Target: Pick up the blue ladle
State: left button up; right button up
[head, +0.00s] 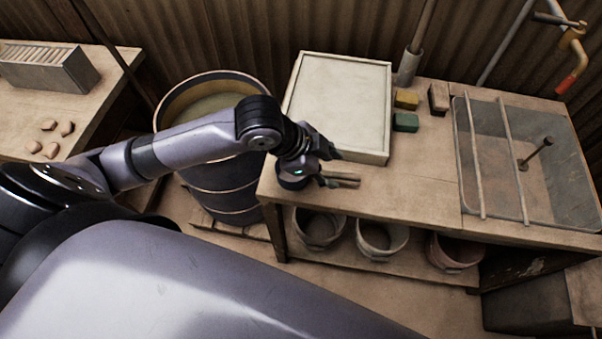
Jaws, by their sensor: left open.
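I cannot make out a blue ladle anywhere in the head view. My left gripper (348,168) is open over the front left part of the wooden workbench (415,190), just in front of the pale shallow tray. Nothing shows between its fingers. My left arm passes in front of the dark barrel (223,190) and hides part of its opening. My right gripper is out of view.
The pale tray (340,100), a yellow block (407,99) and a green block (405,122) are on the bench. A framed metal plate (555,150) lies right. Several buckets (382,238) stand below. A side table (100,108) is left. The bench's front middle is clear.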

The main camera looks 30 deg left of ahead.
pick_arm(q)
jog(key=m+g+y, duration=0.1)
jog(key=m, duration=0.1)
send_near(324, 172)
jog(key=x, duration=0.5)
jog(key=shift+w+f, duration=0.15)
jog(key=shift+w, duration=0.15)
jog(key=shift+s+p+x, duration=0.15)
jog(key=shift+p+x, duration=0.05)
jog(key=shift+x, duration=1.25)
jog(key=shift+s+p+x, duration=0.1)
jog(key=shift+p+x, duration=0.05)
jog(key=shift+x, duration=1.3)
jog(key=shift+f, duration=0.1)
jog(key=shift+c, duration=0.2)
grip_shut()
